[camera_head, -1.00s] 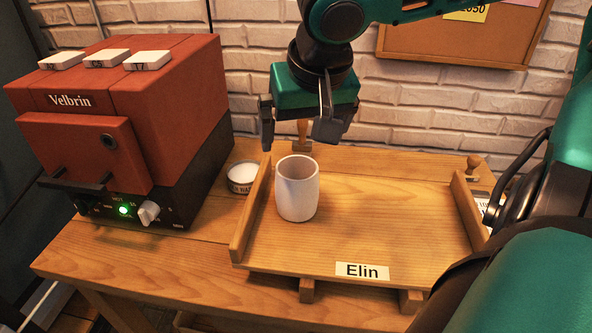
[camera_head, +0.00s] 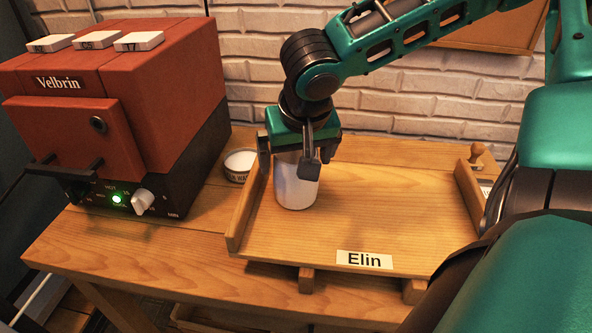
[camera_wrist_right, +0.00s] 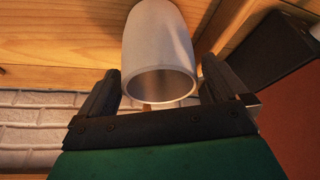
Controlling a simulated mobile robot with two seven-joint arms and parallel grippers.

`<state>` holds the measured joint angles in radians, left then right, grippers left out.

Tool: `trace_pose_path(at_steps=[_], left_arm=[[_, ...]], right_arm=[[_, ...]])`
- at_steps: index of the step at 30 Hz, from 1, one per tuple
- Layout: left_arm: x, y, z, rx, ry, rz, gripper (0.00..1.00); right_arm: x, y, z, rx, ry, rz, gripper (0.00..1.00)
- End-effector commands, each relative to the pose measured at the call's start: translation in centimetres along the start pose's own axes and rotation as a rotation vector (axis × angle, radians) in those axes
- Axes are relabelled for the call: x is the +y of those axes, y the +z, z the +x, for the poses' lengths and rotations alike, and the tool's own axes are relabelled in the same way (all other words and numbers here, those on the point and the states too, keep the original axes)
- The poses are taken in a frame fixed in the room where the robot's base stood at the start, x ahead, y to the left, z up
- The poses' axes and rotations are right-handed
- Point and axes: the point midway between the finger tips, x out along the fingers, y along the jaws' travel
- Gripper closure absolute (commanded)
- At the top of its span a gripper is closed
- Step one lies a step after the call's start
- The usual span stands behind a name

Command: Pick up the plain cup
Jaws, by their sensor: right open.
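The plain white cup (camera_head: 297,188) stands upright on the wooden tray (camera_head: 400,215), near the tray's left wall. My right gripper (camera_head: 290,160) is over the cup's top, pointing down, and hides its upper part in the head view. In the right wrist view the cup (camera_wrist_right: 160,50) shows its open, empty mouth, and my right gripper's fingers (camera_wrist_right: 160,88) are spread with one on each side of it. Whether either finger touches the cup cannot be told. My left gripper is not in view.
A red kiln labelled Velbrin (camera_head: 170,90) with a lit green lamp stands to the left. A small round tin (camera_head: 239,165) sits between it and the tray. An Elin label (camera_head: 364,260) marks the tray's front. The tray's middle and right are clear.

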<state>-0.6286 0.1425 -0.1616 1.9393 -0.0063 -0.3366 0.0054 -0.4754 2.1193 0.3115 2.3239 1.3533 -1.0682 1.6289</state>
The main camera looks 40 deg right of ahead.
Motion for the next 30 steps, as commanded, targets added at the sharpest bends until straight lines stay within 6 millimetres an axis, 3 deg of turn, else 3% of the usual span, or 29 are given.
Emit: trace_pose_path(at_steps=[4, 12, 30], left_arm=[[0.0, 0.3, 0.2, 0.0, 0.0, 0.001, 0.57], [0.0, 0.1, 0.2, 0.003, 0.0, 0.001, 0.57], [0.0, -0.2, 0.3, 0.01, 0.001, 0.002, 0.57]], right_arm=[[0.0, 0.0, 1.7, 0.0, 0.001, 0.001, 0.0], [0.0, -0.1, 1.9, 0.002, -0.001, 0.001, 0.0], [0.0, -0.1, 1.8, 0.002, -0.001, 0.0, 0.56]])
